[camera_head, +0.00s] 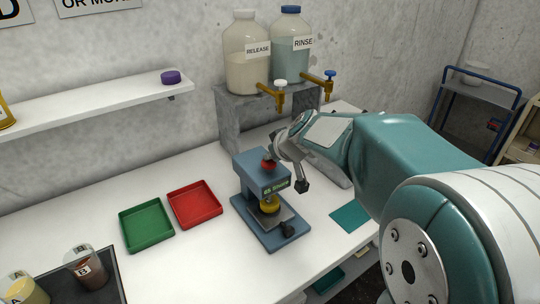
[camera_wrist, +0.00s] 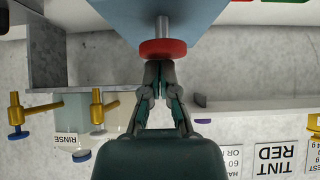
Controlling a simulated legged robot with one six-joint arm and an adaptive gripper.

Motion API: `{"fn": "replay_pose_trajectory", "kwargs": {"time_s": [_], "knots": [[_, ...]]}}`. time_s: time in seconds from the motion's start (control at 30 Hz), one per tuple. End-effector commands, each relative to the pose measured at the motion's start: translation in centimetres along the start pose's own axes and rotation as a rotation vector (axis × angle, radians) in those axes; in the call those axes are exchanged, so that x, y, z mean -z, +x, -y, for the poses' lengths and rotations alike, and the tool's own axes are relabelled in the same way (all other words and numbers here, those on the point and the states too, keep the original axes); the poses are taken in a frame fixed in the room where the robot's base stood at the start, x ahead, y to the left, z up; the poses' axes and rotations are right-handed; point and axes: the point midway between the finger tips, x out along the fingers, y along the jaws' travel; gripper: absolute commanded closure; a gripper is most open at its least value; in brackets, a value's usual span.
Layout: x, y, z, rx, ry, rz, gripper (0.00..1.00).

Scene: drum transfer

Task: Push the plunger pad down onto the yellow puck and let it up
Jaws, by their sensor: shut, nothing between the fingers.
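The blue press (camera_head: 262,177) stands on the white bench with a small green-lettered display on its front. The yellow puck (camera_head: 269,205) sits on the press base, under its head. A red round pad (camera_head: 268,165) tops the press; in the wrist view the red pad (camera_wrist: 162,49) sits on a steel rod (camera_wrist: 162,26) coming out of the blue head. My gripper (camera_wrist: 159,66) is shut and empty, its fingertips right at the outer face of the red pad. I cannot tell whether they touch. In the head view the fingertips are hard to make out beside the pad.
A green tray (camera_head: 147,241) and a red tray (camera_head: 219,205) lie left of the press. A teal mat (camera_head: 350,216) lies to its right. Behind, a grey stand (camera_head: 231,127) holds the RELEASE jug (camera_head: 245,75) and RINSE jug (camera_head: 290,65), with taps jutting forward.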

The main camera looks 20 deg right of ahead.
Motion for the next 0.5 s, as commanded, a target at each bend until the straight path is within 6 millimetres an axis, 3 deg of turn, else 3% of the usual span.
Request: {"fn": "replay_pose_trajectory", "kwargs": {"time_s": [0.03,0.17,0.33,0.5], "knots": [[-0.8,0.4,0.1,0.010,0.003,0.022,1.00],[0.1,-0.6,-0.1,0.007,0.000,0.016,1.00],[2.7,-3.2,-0.6,0.001,-0.004,0.002,1.00],[2.6,-7.1,-0.7,-0.001,-0.002,-0.001,1.00]]}}
